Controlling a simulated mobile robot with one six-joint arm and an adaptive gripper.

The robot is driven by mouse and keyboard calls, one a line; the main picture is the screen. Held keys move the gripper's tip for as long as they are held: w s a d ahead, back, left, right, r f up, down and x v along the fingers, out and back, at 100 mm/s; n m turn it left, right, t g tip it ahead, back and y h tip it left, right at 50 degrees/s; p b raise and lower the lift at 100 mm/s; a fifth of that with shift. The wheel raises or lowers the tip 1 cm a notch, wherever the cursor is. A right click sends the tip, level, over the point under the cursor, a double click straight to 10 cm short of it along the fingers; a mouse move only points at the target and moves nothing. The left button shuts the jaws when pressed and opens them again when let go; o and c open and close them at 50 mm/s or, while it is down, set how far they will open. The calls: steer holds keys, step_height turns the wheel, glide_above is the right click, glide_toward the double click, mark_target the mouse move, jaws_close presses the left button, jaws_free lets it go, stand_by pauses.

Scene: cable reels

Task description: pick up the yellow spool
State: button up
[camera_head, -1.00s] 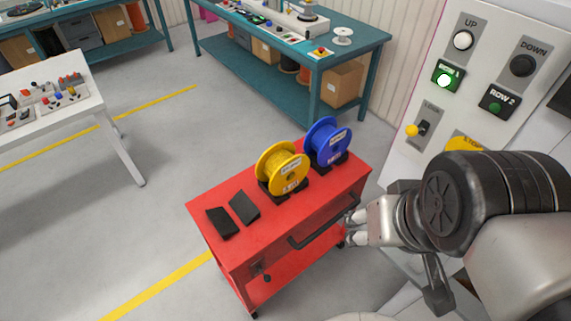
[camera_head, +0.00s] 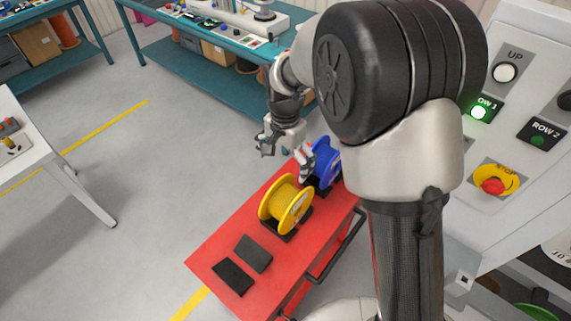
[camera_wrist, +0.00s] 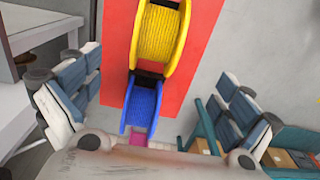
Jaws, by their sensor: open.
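The yellow spool (camera_head: 286,204) stands on its rim in a black cradle on the red cart (camera_head: 215,252). It also shows at the top of the wrist view (camera_wrist: 159,33). The blue spool (camera_head: 325,165) stands beside it, farther back, partly hidden by my gripper and arm. My gripper (camera_head: 284,158) is open and empty, above the far end of the cart near the blue spool. In the wrist view the blue spool (camera_wrist: 141,106) lies between my spread fingers, and the yellow spool is farther up the picture.
Two black empty cradles (camera_head: 243,264) lie on the cart's near left part. A black handle (camera_head: 337,245) runs along its right side. A control panel (camera_head: 510,130) stands right, a white table (camera_head: 45,150) left, and a teal workbench (camera_head: 190,50) behind.

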mark_target(287, 194)
step_height(287, 194, down, 13)
steer(key=b, duration=0.3)
steer(key=shift+r, duration=0.1)
steer(key=f, duration=0.1)
steer(key=f+b, duration=0.1)
steer(key=f, duration=0.3)
steer(key=shift+w+d+f+b, duration=0.1)
steer(key=shift+w+d+b, duration=0.05)
steer(key=shift+d+b, duration=0.15)
steer(key=c, duration=1.6)
